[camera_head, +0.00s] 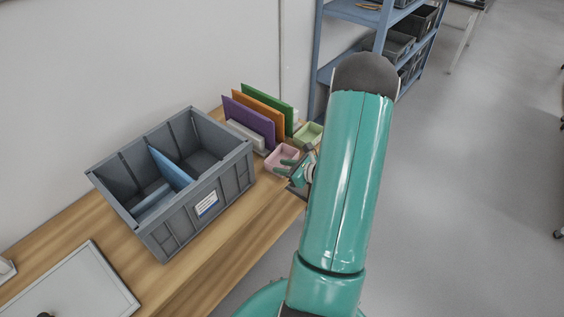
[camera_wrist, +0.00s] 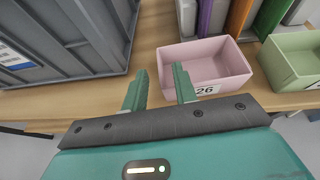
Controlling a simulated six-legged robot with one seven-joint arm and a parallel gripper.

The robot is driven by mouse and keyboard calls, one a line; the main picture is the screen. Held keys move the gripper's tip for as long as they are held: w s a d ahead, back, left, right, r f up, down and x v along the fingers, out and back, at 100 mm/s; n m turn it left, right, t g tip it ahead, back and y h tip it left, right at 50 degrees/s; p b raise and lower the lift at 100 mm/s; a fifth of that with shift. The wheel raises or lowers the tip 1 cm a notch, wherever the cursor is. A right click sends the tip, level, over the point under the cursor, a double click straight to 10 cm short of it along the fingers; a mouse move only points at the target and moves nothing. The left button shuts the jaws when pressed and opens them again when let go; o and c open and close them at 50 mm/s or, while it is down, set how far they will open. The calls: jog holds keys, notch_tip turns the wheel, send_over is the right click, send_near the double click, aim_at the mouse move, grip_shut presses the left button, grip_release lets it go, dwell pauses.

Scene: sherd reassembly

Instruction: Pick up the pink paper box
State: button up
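The pink paper box (camera_wrist: 205,62) is an open-topped tray with a white label reading 26, and it stands on the wooden table near its front edge. It also shows in the head view (camera_head: 281,158), partly hidden by my gripper. My gripper (camera_wrist: 158,82) is open, with its two green fingers apart. The right finger overlaps the box's front left part in the wrist view, and the left finger is left of the box. Nothing shows between the fingers. Whether a finger touches the box I cannot tell.
A grey crate (camera_head: 232,172) with blue dividers stands left of the box. A green box (camera_wrist: 294,62) stands close on its right. Purple (camera_head: 248,120), orange (camera_head: 262,108) and green (camera_head: 268,98) upright panels stand behind. A white tray (camera_head: 75,285) lies at the lower left.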

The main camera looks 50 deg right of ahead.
aim_at(274, 165)
jog(key=x, duration=0.4)
jog(key=shift+w+a+f, duration=0.1)
jog(key=shift+w+f, duration=0.05)
jog(key=shift+w, duration=0.05)
grip_shut()
